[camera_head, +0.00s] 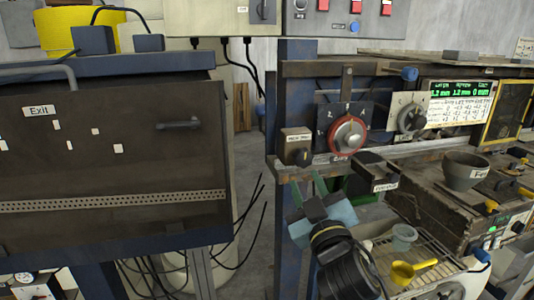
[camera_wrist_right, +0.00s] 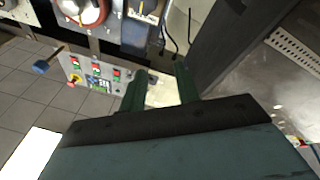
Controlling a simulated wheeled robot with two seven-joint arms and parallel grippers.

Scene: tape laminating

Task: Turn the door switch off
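A small box with a dark knob (camera_head: 303,156) and a pale label on top is at the left end of the panel shelf; I take it for the door switch, but its label is too small to read surely. It also seems to show at the top of the right wrist view (camera_wrist_right: 146,10). My right gripper (camera_head: 308,186), with dark green fingers and a pale blue body, is below and close to this box, apart from it. In the right wrist view its fingers (camera_wrist_right: 160,74) are spread with nothing between them. My left gripper is not in view.
A red-ringed dial (camera_head: 347,133) and a grey knob (camera_head: 411,117) are right of the box. A dark oven-like door marked Exit (camera_head: 110,150) stands at left. A grey funnel (camera_head: 466,171) and yellow scoop (camera_head: 408,272) are at lower right. A gap with cables separates the machines.

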